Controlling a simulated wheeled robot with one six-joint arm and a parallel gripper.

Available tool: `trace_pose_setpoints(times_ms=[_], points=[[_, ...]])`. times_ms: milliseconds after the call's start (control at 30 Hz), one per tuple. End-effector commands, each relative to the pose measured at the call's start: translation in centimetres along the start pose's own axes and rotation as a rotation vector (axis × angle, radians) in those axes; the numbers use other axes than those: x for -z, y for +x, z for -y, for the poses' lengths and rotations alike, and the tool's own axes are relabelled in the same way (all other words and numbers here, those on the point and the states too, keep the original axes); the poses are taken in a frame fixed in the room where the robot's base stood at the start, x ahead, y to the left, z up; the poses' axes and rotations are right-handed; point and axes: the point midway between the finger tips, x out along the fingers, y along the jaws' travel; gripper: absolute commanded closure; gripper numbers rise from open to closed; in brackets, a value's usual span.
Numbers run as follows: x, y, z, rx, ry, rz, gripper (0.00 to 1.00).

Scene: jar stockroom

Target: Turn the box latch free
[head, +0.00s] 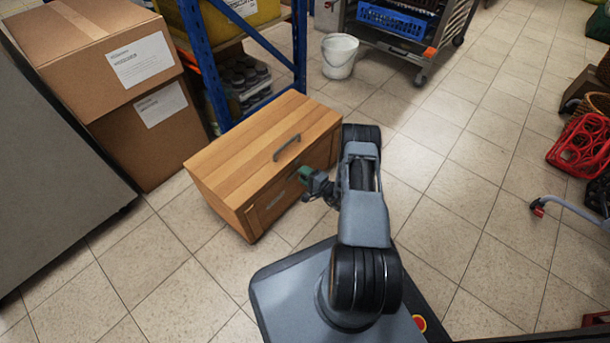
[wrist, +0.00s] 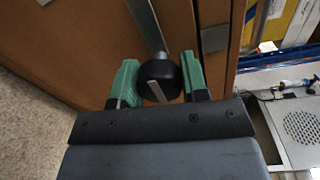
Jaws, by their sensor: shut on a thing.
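The wooden box (head: 240,150) stands on the floor with a grey handle (head: 287,147) on its closed lid. Its front face fills much of the wrist view (wrist: 60,60). The latch is a metal bar (wrist: 147,27) with a round black knob (wrist: 158,72) at its end. My gripper (head: 306,176) is at the front of the box. In the wrist view its green fingers (wrist: 160,80) stand on both sides of the knob and are shut on it. In the head view my gripper hides the latch.
Stacked cardboard boxes (head: 100,65) stand left of the wooden box, beside a blue rack (head: 205,60). A white bucket (head: 339,55) and a wheeled trolley (head: 410,30) are behind.

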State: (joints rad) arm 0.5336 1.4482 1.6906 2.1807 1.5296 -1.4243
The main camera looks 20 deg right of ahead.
Motion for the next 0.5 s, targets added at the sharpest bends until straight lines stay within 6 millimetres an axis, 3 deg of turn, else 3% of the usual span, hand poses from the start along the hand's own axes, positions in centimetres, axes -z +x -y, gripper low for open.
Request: trace_pose_setpoints(times_ms=[367,400,500], points=[[-0.05,-0.14,-0.19,-0.004,0.000,-0.002,0.83],[-0.05,-0.14,-0.19,-0.004,0.000,-0.002,0.58],[-0.06,-0.09,-0.16,-0.004,-0.001,-0.001,0.49]])
